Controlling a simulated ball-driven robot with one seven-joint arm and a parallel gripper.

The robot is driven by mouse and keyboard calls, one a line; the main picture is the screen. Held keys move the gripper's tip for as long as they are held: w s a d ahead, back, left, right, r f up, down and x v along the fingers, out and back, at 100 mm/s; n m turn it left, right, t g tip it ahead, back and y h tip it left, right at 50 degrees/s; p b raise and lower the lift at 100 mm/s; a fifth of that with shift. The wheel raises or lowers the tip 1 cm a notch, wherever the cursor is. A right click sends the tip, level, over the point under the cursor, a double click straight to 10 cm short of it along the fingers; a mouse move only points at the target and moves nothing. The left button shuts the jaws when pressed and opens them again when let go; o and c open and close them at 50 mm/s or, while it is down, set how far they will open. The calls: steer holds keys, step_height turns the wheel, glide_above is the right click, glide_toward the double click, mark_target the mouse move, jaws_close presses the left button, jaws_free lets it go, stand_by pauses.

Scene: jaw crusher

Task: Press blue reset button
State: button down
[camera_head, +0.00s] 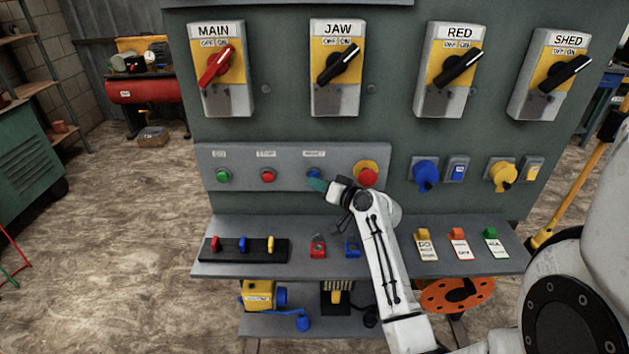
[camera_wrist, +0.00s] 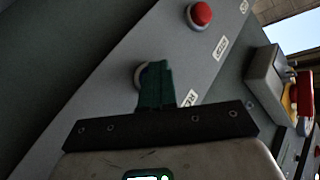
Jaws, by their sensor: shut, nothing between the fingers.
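The blue reset button (camera_head: 313,174) sits on the grey button strip under a small label, between the red stop button (camera_head: 268,176) and a larger red mushroom button (camera_head: 366,176) on a yellow base. My gripper (camera_head: 318,185) is shut and empty, its teal fingers at the lower right of the blue button. In the wrist view the shut fingers (camera_wrist: 155,84) stand in front of the reset button, hiding most of it; part of its pale ring (camera_wrist: 138,74) shows. I cannot tell whether the fingertips touch it.
A green button (camera_head: 223,176) is at the strip's left. Above are several rotary switches, including the red-handled MAIN switch (camera_head: 217,67). A shelf (camera_head: 380,262) with small padlocks and tags juts out below the strip. Blue and yellow sockets (camera_head: 426,174) lie to the right.

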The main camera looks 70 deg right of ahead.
steer(key=shift+w+d+r, duration=0.1)
steer(key=shift+d, duration=0.15)
steer(key=shift+s+a+r, duration=0.1)
steer(key=shift+s+a, duration=0.05)
steer(key=shift+s, duration=0.1)
stand_by(0.5)
steer(key=s+a+p, duration=0.1)
steer(key=s+a, duration=0.1)
steer(key=a, duration=0.3)
steer(key=shift+a, duration=0.35)
stand_by(0.5)
